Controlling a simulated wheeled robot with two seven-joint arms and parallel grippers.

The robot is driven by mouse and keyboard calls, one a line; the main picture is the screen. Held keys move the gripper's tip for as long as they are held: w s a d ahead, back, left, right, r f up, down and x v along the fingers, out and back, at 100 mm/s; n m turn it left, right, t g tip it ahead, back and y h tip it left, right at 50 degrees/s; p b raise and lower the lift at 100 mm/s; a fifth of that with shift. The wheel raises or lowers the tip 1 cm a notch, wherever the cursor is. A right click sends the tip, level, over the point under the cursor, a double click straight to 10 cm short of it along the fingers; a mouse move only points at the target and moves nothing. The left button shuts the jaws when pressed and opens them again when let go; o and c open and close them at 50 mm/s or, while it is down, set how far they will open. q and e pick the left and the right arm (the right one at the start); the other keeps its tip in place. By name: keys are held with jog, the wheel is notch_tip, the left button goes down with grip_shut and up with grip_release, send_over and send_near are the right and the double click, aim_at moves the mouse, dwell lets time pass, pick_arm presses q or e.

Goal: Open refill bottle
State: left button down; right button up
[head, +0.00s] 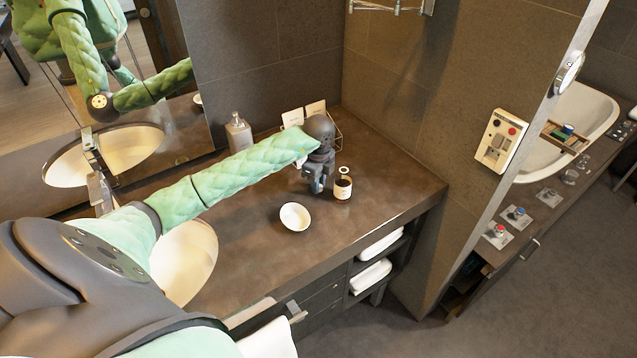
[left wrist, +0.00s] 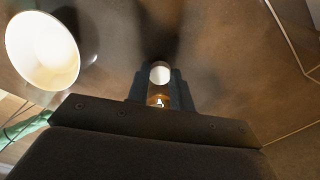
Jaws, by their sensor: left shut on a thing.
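A small amber bottle (head: 343,186) with a white label stands on the dark vanity top, close against the right side of my left gripper (head: 318,188) in the head view. The gripper points down. In the left wrist view, the fingers of the left gripper (left wrist: 160,90) are shut on an amber piece with a white mark (left wrist: 158,100), with a white round surface (left wrist: 160,72) at its upper end. It looks like the amber bottle, but the contact is hidden in the head view. My right gripper is not in view.
A white bowl (head: 295,217) stands left of and nearer than the bottle. A basin (head: 187,262) lies left. The vanity top (head: 395,190) is clear right of the bottle.

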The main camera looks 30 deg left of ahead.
pick_arm(q)
jog(key=shift+f, duration=0.65)
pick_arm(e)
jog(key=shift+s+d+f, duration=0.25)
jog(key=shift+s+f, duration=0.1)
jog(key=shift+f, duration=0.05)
pick_arm(q)
jog(key=shift+f, duration=0.1)
jog(key=c, duration=1.2)
grip_release()
jog(key=shift+c, duration=0.2)
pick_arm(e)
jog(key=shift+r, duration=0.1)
